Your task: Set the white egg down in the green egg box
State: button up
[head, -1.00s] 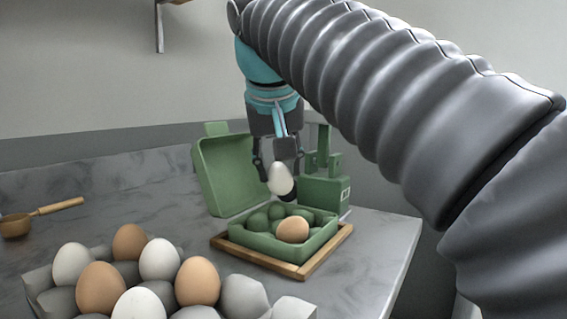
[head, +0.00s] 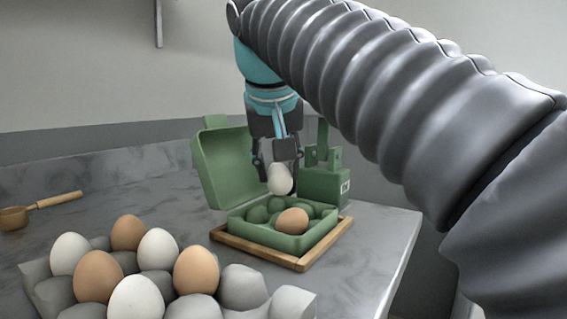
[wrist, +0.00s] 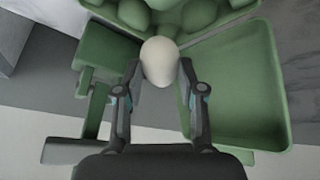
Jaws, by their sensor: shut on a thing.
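The white egg (head: 280,179) is held between the fingers of my gripper (head: 277,166), just above the back part of the green egg box (head: 283,243). In the wrist view the white egg (wrist: 159,61) sits between the two fingertips of my gripper (wrist: 160,74). The box is open, its lid (head: 228,168) tilted up at the back left. A brown egg (head: 292,221) lies in a front cup of the box. Other green cups look empty, though some are partly hidden. The egg appears apart from the cups.
The box stands on a wooden tray (head: 262,257) near the counter's right edge. A green device (head: 325,186) stands close behind it. A grey carton (head: 243,287) with several brown and white eggs is in front left. A wooden-handled ladle (head: 40,207) lies far left.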

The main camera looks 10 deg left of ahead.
aim_at(278, 180)
jog(key=shift+f+b, duration=1.4)
jog(key=shift+f, duration=0.45)
dwell(1.1)
jog(key=o, duration=0.8)
jog(key=shift+v, duration=6)
